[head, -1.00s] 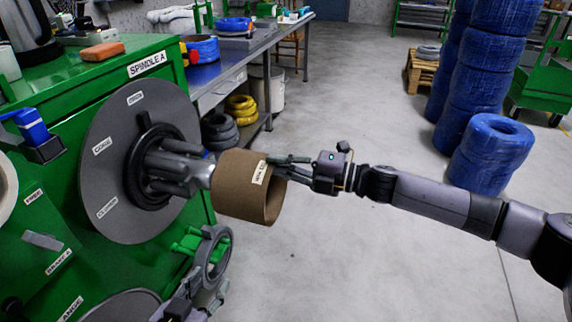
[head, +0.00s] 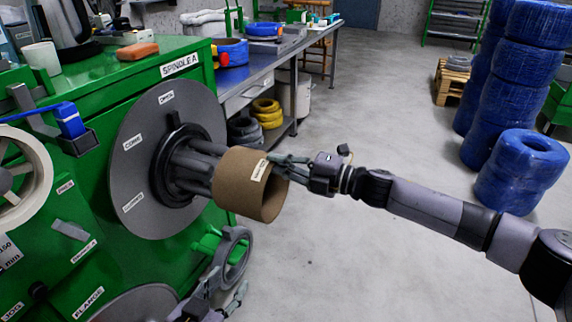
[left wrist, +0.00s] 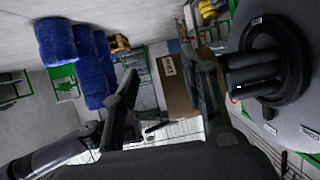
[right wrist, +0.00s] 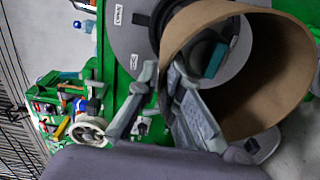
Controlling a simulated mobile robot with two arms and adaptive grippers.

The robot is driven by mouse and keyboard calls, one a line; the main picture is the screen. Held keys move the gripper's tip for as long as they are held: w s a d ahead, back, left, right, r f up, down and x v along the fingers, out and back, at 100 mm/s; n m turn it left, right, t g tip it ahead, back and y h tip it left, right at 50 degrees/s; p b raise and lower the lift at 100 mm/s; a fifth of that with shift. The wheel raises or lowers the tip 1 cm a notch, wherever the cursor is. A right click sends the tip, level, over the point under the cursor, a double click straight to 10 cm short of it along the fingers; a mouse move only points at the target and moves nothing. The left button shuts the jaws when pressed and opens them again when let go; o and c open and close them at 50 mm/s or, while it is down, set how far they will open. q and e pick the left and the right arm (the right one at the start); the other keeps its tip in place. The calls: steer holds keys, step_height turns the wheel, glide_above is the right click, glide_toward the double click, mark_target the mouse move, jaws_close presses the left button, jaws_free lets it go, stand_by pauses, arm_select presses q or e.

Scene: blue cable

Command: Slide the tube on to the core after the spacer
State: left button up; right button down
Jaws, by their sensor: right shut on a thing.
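The brown cardboard tube (head: 238,186) is at the free end of the grey core (head: 190,165), roughly in line with it. Its near edge overlaps the core's end in the head view. The right wrist view looks into the tube (right wrist: 270,75), with the core's dark end showing inside. My right gripper (head: 280,165) is shut on the tube's outer rim, with the wall between its fingers. A black ring (head: 168,185), perhaps the spacer, sits around the core's base against the grey disc. My left gripper (left wrist: 165,85) is open and empty, low beside the machine.
The green machine (head: 110,90) carries the large grey disc (head: 135,200) behind the core. A grey-green ring (head: 236,262) hangs below the tube. A workbench (head: 260,65) stands behind, and blue coils (head: 520,170) stand at the right. The floor between is clear.

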mark_target(231, 149)
steer(key=shift+x, duration=1.35)
steer(key=shift+w+a, duration=0.2)
steer(key=shift+a, duration=0.5)
steer(key=shift+b+x, duration=0.5)
steer(key=shift+x, duration=0.75)
steer(key=shift+w+a, duration=0.15)
steer(key=shift+a, duration=0.25)
steer(key=shift+b+x, duration=0.45)
steer(key=shift+x, duration=0.65)
arm_select(q)
step_height(231, 149, up, 13)
steer(key=w+d+t+h+b, duration=0.1)
steer(key=d+t+h, duration=0.1)
steer(key=t, duration=0.5)
steer(key=shift+w+t+h, duration=0.2)
steer(key=shift+t+h, duration=0.2)
arm_select(e)
steer(key=shift+x, duration=1.3)
arm_select(q)
steer(key=shift+d, duration=0.1)
steer(key=shift+w+f, duration=0.1)
steer(key=shift+f, duration=0.05)
steer(key=shift+w+f+g+y, duration=0.1)
steer(key=shift+f+g+y, duration=0.2)
steer(key=shift+f+g, duration=0.3)
